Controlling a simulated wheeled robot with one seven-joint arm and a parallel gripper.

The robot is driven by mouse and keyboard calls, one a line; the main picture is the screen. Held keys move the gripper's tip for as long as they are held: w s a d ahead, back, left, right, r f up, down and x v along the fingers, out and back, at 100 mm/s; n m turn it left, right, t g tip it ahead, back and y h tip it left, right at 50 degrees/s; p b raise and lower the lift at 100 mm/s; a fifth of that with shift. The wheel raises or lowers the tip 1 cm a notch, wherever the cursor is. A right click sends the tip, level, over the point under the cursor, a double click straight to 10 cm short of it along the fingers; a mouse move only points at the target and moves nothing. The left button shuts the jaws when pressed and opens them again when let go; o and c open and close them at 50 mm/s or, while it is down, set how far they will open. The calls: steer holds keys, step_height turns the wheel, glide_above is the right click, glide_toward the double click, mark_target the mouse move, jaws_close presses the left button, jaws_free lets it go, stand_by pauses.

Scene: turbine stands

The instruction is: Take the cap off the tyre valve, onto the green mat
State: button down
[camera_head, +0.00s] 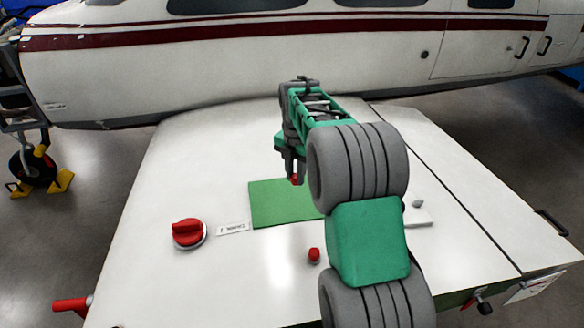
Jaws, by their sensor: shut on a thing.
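My gripper (295,172) points down over the back right part of the green mat (268,208) on the white top. It is shut on a small red cap (295,181), which shows at the fingertips. The cap looks to be just above the mat; I cannot tell whether it touches. No tyre valve can be made out clearly; my arm hides part of the top to the right of the mat.
A red knob (188,232) and a white label (232,228) are left of and in front of the mat. A small red button (314,254) stands in front. A white block (418,217) is partly behind my arm. An aircraft (250,55) stands behind.

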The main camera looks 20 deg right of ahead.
mark_target(295, 206)
step_height(295, 206, down, 10)
steer(key=b, duration=0.5)
steer(key=shift+d+f+b, duration=0.1)
steer(key=shift+f+b, duration=0.1)
steer(key=shift+b, duration=0.15)
steer(key=c, duration=1.1)
jaws_free()
steer(key=shift+o, duration=0.7)
steer(key=shift+r+p, duration=2.3)
steer(key=shift+r, duration=1.25)
steer(key=shift+r, duration=0.1)
